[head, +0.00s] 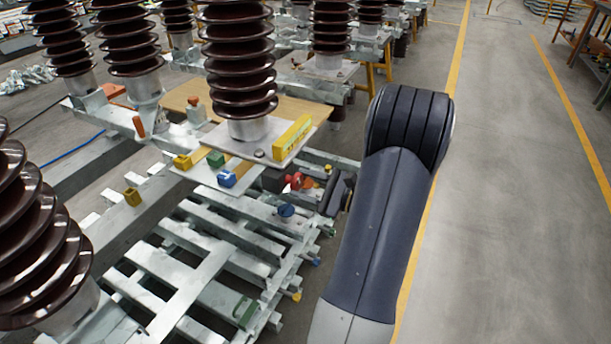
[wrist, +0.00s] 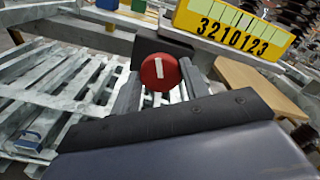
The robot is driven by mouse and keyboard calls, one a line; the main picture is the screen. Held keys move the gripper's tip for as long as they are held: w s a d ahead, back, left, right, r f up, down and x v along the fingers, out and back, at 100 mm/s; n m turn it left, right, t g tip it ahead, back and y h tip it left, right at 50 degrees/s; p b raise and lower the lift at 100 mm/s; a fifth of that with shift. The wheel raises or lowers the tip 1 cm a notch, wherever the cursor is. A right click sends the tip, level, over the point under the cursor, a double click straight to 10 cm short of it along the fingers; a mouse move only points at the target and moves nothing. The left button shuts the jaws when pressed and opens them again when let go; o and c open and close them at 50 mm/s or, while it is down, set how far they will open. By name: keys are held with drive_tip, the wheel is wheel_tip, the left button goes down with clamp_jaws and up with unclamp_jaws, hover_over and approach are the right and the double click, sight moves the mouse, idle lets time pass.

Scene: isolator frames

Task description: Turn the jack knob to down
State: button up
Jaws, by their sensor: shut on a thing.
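A round red knob with a short white bar on its face (wrist: 159,72) sits between the two grey fingers of my gripper (wrist: 160,88) in the wrist view. The white bar stands nearly upright in that picture. The fingers are shut on the knob's sides. In the head view the red knob (head: 294,181) shows below the plate under the central insulator, and my dark gripper (head: 325,190) reaches it from the right. No label naming the knob is readable. The fingertips are small in the head view.
A yellow scale with black digits (wrist: 232,27) is above right of the knob; it also shows in the head view (head: 293,138). A blue round part (head: 286,210) lies below the knob. Brown insulators (head: 238,60) stand on metal frames. The floor at right (head: 500,200) is clear.

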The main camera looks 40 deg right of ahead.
drive_tip(key=shift+m+p, duration=1.75)
drive_tip(key=shift+m, duration=0.55)
drive_tip(key=o, duration=1)
drive_tip(key=v, duration=1)
drive_tip(key=shift+s+d, duration=0.15)
drive_tip(key=shift+s, duration=0.25)
drive_tip(key=shift+w, duration=0.1)
